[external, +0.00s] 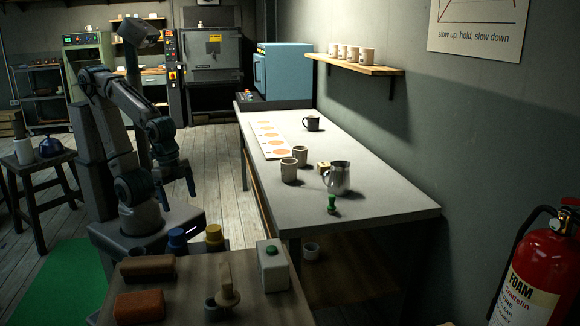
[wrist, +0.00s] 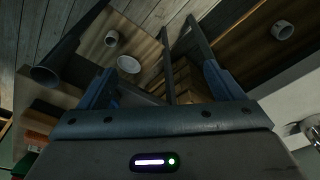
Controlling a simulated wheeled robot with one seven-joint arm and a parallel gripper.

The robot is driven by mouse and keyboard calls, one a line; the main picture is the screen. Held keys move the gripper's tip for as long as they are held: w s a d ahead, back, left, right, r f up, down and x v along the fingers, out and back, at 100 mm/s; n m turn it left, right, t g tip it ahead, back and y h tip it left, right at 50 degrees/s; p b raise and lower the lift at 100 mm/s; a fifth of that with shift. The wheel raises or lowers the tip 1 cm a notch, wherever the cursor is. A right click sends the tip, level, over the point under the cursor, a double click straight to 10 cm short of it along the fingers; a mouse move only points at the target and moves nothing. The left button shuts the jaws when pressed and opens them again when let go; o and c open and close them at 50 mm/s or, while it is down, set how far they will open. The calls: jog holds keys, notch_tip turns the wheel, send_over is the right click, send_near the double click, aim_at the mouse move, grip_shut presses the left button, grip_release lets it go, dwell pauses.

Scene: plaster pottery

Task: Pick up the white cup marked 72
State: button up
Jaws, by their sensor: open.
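Several similar pale cups (external: 350,53) stand on the wall shelf. No number is legible, so I cannot tell which cup is marked 72. My gripper (external: 178,193) hangs pointing down, left of the table and clear of the cups. Its fingers are apart and empty in the wrist view (wrist: 160,80).
On the table are a dark cup (external: 312,124), a metal pitcher (external: 339,177), a wooden block (external: 322,168), a green-handled stamp (external: 332,204) and a strip with orange discs (external: 267,139). A cluttered wooden bench (external: 195,280) stands in front. The table's right front is bare.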

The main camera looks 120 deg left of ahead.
jog(key=w+a+r+n+p, duration=0.5)
jog(key=w+a+r+n, duration=0.15)
jog(key=w+a, duration=0.5)
notch_tip(320, 180, up, 2)
jog(key=n+g+y+p, duration=0.2)
jog(key=n+y+p, duration=0.3)
jog(key=n+p, duration=0.6)
send_over(301, 152)
jog(key=s+d, duration=0.2)
jog(key=shift+n, duration=0.25)
jog(key=shift+d+p+x, duration=0.1)
jog(key=shift+p+x, duration=0.55)
jog(key=shift+x, duration=2.75)
jog(key=shift+d+p+x, duration=0.15)
jog(key=shift+p+x, duration=0.5)
jog(key=shift+x, duration=2.75)
jog(key=shift+f, duration=0.15)
jog(key=c, duration=1.3)
